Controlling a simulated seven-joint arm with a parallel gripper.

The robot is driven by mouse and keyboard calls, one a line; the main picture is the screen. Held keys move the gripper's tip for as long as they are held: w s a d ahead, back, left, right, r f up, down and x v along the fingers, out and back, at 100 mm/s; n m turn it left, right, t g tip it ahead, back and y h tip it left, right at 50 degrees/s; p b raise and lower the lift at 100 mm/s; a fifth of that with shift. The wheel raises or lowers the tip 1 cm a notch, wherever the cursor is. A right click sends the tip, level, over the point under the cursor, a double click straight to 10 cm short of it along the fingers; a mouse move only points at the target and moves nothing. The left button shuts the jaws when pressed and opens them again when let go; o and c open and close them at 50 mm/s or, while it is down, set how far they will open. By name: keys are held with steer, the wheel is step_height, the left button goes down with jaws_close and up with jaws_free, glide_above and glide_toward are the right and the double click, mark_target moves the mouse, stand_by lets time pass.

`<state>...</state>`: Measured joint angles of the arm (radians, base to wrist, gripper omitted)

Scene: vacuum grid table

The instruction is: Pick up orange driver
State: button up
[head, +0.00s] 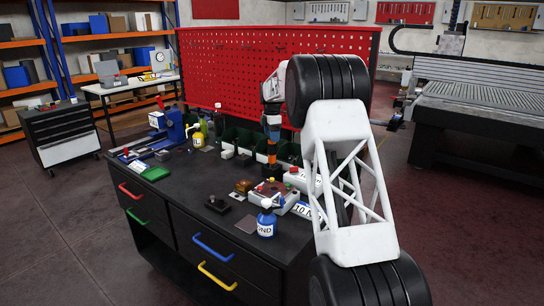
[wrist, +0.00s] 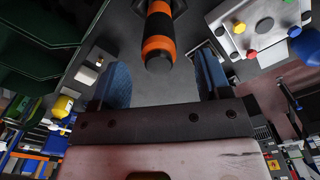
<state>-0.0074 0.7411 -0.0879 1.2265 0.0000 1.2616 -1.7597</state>
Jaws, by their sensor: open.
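The orange driver (wrist: 158,38) has an orange and black banded handle. In the wrist view it points toward my gripper, at the upper middle. My gripper (wrist: 163,78) is open, with one blue finger to the left of the handle and one to the right. The handle's near end shows in the gap between them, with clear space on both sides. In the head view my gripper (head: 272,128) is above the bench's back part, and an orange part of the driver (head: 271,148) shows just below it. The driver's lower end is hard to make out.
The black workbench (head: 190,205) holds green bins (head: 240,138), a blue vise (head: 174,124), a yellow bottle (head: 197,138) and a blue bottle (head: 266,224). A grey box with coloured buttons (wrist: 262,25) is right of the driver. A red pegboard (head: 240,70) stands behind.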

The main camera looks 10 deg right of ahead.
mark_target(272, 144)
steer(key=shift+f, duration=0.1)
steer(key=shift+f, duration=2.5)
steer(key=shift+c, duration=0.4)
steer(key=c, duration=1)
steer(key=shift+r, duration=0.1)
steer(key=shift+r, duration=5)
